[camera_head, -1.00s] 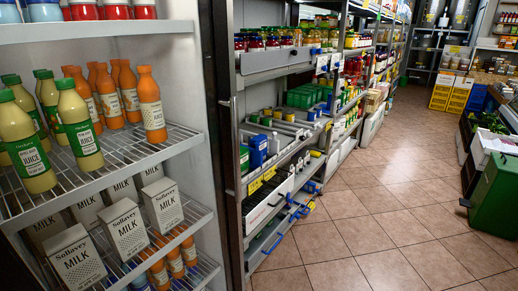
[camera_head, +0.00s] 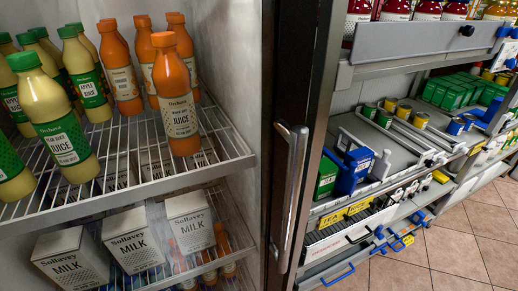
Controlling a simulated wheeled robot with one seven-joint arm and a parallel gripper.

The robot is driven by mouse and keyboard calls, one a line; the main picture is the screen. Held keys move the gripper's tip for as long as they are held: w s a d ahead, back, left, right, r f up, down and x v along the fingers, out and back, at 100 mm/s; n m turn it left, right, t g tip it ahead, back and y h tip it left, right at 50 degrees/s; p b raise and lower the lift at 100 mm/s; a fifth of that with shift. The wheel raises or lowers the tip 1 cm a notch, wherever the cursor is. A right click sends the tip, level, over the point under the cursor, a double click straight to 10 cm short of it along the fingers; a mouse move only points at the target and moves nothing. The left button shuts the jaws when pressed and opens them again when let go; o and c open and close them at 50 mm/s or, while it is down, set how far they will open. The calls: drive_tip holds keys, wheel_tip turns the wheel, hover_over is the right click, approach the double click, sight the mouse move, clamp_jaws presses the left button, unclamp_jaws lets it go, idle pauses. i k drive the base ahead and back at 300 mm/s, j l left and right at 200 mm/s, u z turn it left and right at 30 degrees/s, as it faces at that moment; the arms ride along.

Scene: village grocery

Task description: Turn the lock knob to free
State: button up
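A small dark round knob (camera_head: 467,30) sits on the grey front panel (camera_head: 420,42) of the upper shelf at the right. A grey sliding shelf (camera_head: 375,150) below it has small dark parts (camera_head: 428,163) along its front edge. These are too small to make out, and I cannot tell which part is the lock knob or how it is set. Blue pull handles (camera_head: 338,275) show low down on the shelf unit. My gripper is not in view.
At the left an open fridge holds juice bottles (camera_head: 178,95) and milk cartons (camera_head: 132,240) on wire shelves. A dark frame with a metal handle (camera_head: 290,195) stands between fridge and shelf unit. Blue and green boxes (camera_head: 352,172) stand on the sliding shelf. Tiled floor (camera_head: 465,245) is clear at lower right.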

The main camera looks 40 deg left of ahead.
sight(429, 164)
drive_tip(key=i+l+u, duration=0.6)
drive_tip(key=l+u, duration=0.15)
drive_tip(key=i+l+u, duration=0.25)
drive_tip(key=l, duration=0.15)
drive_tip(key=l+u, duration=0.25)
drive_tip(key=i+l+u, duration=0.1)
drive_tip(key=l+u, duration=0.15)
drive_tip(key=l, duration=0.25)
drive_tip(key=i+l+z, duration=0.7)
